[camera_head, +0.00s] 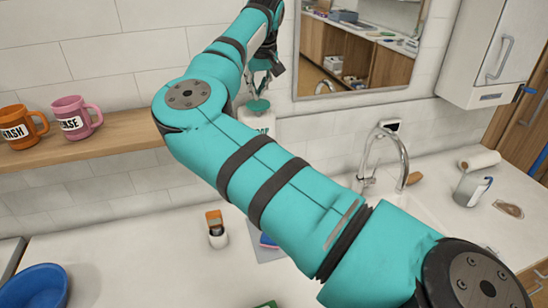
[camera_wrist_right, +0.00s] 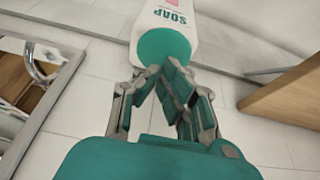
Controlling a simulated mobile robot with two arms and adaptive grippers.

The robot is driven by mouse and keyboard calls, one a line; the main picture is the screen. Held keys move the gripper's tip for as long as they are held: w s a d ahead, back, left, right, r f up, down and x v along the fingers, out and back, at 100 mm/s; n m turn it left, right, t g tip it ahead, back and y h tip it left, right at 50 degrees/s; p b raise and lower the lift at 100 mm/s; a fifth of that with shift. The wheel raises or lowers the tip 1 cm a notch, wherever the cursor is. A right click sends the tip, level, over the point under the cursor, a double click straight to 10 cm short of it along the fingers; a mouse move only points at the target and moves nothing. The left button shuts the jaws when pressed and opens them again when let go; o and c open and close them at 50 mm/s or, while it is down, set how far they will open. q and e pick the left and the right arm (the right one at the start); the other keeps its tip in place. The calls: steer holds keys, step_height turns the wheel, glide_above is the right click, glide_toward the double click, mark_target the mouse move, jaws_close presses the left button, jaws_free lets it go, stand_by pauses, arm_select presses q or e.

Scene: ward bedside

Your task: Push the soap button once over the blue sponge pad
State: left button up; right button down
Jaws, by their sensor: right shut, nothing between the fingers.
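The white soap dispenser (camera_head: 264,124) is by the tiled wall, partly hidden behind my right arm. Its teal round button (camera_head: 258,106) shows beneath my right gripper (camera_head: 262,84). In the right wrist view, the dispenser (camera_wrist_right: 178,15) bears the word SOAP, with the teal button (camera_wrist_right: 160,46) at its near end. My right gripper (camera_wrist_right: 164,72) is shut and empty, its fingertips overlapping the button's edge; I cannot tell whether they touch it. The blue sponge pad (camera_head: 267,240) lies on the counter below, mostly hidden by my arm. My left gripper is out of view.
A wooden shelf (camera_head: 95,139) holds an orange mug (camera_head: 20,128) and a pink mug (camera_head: 75,117). On the counter are a blue bowl (camera_head: 35,287) and an orange-topped holder (camera_head: 216,230). A faucet (camera_head: 385,150) and a metal pitcher (camera_head: 472,188) stand right. A mirror (camera_head: 360,45) hangs behind.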

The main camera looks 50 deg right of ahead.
steer(key=shift+r, duration=0.1)
step_height(320, 180, up, 6)
steer(key=p, duration=0.5)
stand_by(0.6)
